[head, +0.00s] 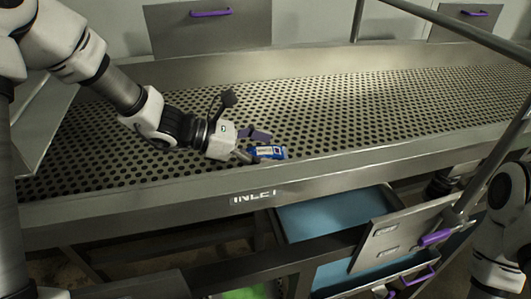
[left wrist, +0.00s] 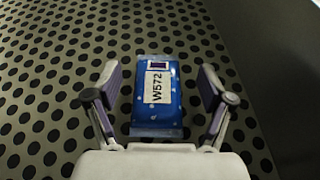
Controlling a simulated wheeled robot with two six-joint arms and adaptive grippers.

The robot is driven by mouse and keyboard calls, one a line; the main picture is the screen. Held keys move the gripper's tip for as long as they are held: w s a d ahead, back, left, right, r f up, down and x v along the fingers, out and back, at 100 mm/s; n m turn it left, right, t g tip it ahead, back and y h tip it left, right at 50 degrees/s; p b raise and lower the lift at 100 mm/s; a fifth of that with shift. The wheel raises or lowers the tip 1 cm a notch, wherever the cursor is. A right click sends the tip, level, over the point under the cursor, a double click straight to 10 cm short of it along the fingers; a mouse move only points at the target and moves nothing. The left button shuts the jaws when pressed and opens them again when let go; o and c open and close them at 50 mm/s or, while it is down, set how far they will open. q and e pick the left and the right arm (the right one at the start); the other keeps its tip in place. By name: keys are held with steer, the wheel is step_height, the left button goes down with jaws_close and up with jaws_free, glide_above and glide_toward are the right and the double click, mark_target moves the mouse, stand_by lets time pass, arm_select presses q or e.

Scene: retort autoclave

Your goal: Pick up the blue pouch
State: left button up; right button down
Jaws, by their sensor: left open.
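The blue pouch (head: 270,152) lies flat on the perforated metal bed near its front edge. In the left wrist view the pouch (left wrist: 156,96) has a white label reading W572 and a small dark square mark. My left gripper (head: 256,146) is open at the pouch. In the left wrist view its two purple-and-grey fingers (left wrist: 160,98) stand on either side of the pouch, with a gap showing on both sides. My right arm shows at the right edge of the head view, but its gripper is not visible.
The perforated bed (head: 400,105) is clear to the right of the pouch. A raised metal lip marked INLET (head: 253,195) runs along its front. Below are open drawers with blue interiors (head: 325,215). A metal rail (head: 470,35) crosses the upper right.

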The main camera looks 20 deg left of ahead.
arm_select(q)
steer(key=x, duration=0.2)
steer(key=shift+w+d+f, duration=0.1)
steer(key=shift+w+f, duration=0.1)
steer(key=shift+w, duration=0.05)
steer(key=shift+s+r, duration=0.1)
steer(key=shift+s, duration=0.05)
steer(key=c, duration=1.2)
steer(key=shift+c, duration=0.2)
